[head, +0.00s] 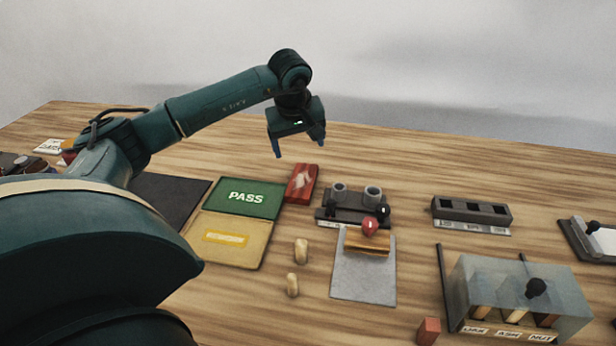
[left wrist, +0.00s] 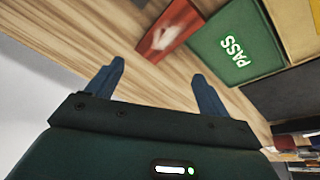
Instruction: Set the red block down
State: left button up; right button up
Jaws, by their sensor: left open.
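The red block (head: 301,184), with a pale mark on its top, lies on the wooden table just right of the green PASS panel (head: 262,210). In the left wrist view the red block (left wrist: 168,28) lies beyond the fingertips, beside the green panel (left wrist: 220,40). My left gripper (head: 299,148) is open and empty, fingers pointing down, behind and above the block in the head view. Its two blue fingers also show in the left wrist view (left wrist: 158,72), with bare table between them. They are apart from the block. My right gripper is in neither view.
A yellow panel (head: 228,252) adjoins the green one, with a dark mat (head: 172,194) to its left. Two tan pieces (head: 301,251) lie in front. A grey fixture (head: 334,217), slotted rack (head: 470,211) and clear-covered box (head: 490,284) stand right. Table behind the block is clear.

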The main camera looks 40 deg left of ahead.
pick_arm(q)
jog(key=m, duration=0.5)
jog(key=p, duration=0.1)
send_over(303, 177)
jog(key=s+d, duration=0.2)
jog(key=shift+t, duration=0.3)
jog(key=f, duration=0.6)
jog(key=shift+a, duration=0.25)
jog(key=shift+p+x, duration=0.6)
jog(key=shift+x, duration=2.4)
jog(key=shift+s+a, duration=0.15)
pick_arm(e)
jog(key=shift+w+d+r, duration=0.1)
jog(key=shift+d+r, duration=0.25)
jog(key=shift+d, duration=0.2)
